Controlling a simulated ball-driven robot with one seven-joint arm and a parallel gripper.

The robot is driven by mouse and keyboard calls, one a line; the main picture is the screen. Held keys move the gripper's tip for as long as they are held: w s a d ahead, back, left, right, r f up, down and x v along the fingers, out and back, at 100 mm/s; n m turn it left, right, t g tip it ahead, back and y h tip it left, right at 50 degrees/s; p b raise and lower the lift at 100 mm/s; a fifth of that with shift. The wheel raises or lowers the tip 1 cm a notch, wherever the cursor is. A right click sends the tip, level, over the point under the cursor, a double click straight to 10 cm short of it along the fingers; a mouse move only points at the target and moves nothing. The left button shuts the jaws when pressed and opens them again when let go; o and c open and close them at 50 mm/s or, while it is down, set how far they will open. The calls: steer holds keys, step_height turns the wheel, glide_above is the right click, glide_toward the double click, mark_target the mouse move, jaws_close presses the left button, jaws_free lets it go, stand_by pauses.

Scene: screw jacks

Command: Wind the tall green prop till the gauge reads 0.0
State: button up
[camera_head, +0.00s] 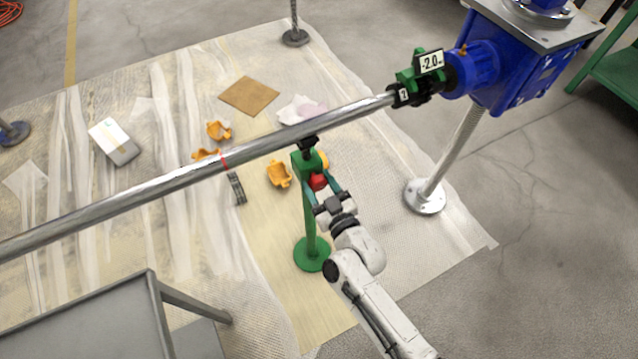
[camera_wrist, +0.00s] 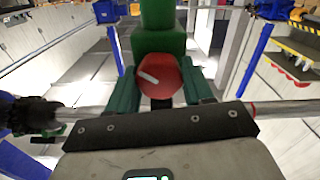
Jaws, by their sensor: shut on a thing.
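The tall green prop (camera_head: 309,222) stands upright on a round green base, its black cradle under the long steel shaft (camera_head: 262,146). Its red knob (camera_head: 318,181) faces my arm. My gripper (camera_head: 324,189) is shut on the red knob, and in the wrist view the red knob (camera_wrist: 160,77) sits between the two green fingers with a pale mark across its face. The gauge (camera_head: 429,62) is a white plate on the green clamp near the blue gearbox and reads -2.0. Whether the cradle touches the shaft is too small to tell.
A blue gearbox (camera_head: 525,75) on a screw post stands at the right. Orange pieces (camera_head: 280,174), a brown board (camera_head: 249,95) and a white cloth (camera_head: 301,109) lie on the floor sheet. A grey table (camera_head: 85,325) is at the lower left.

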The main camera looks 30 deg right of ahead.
steer(key=m, duration=0.5)
steer(key=m+b, duration=0.1)
steer(key=m, duration=0.4)
steer(key=shift+d, duration=0.1)
stand_by(0.4)
steer(key=o, duration=1)
steer(key=s+b, duration=0.1)
steer(key=s, duration=0.9)
steer(key=shift+s, duration=0.4)
stand_by(1.0)
